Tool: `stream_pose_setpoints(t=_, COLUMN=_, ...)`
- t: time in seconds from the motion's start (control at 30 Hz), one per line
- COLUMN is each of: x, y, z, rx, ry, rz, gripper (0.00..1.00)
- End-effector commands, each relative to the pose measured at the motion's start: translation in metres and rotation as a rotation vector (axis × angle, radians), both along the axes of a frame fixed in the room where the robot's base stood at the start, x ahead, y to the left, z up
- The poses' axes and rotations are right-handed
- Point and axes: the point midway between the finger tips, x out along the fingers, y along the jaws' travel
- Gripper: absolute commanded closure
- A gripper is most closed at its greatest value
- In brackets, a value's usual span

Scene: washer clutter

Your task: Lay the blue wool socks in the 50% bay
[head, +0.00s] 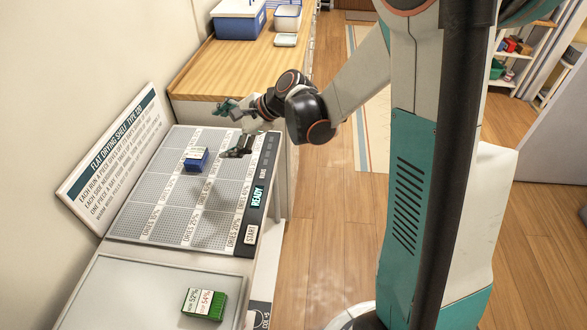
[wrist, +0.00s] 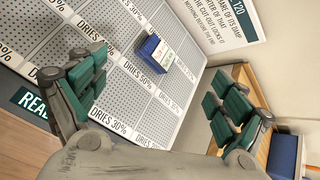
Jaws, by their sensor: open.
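The blue wool socks (head: 197,161), a folded blue bundle with a white label, lie on the drying shelf (head: 136,217). In the wrist view the socks (wrist: 154,54) rest on the perforated surface beside a printed strip that seems to read "DRIES 50%" (wrist: 130,73). Exactly which bay that strip names is hard to tell. My gripper (head: 234,130) is above the shelf's far right part, to the right of the socks and apart from them. In the wrist view my gripper (wrist: 158,98) is open, with empty space between its fingers.
A green bundle (head: 204,303) with a "NOW 52%, STOP 54%" label lies on the grey surface in front. A tilted sign (head: 117,160) stands along the shelf's wall side. A blue box (head: 238,18) and a white-blue tub (head: 287,18) stand on the wooden counter (head: 215,65) behind.

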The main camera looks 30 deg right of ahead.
Motion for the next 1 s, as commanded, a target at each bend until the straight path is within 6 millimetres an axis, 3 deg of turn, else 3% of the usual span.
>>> stream_pose_setpoints(t=0.2, x=-0.044, y=-0.002, z=0.033, rx=-0.25, ry=-0.12, rz=0.143, gripper=0.09)
stream_pose_setpoints(t=0.5, x=-0.109, y=-0.012, z=0.064, rx=-0.592, ry=-0.269, rz=0.375, gripper=0.09)
stream_pose_setpoints(t=1.0, x=-0.222, y=-0.045, z=0.083, rx=-1.147, ry=-0.464, rz=0.838, gripper=0.09)
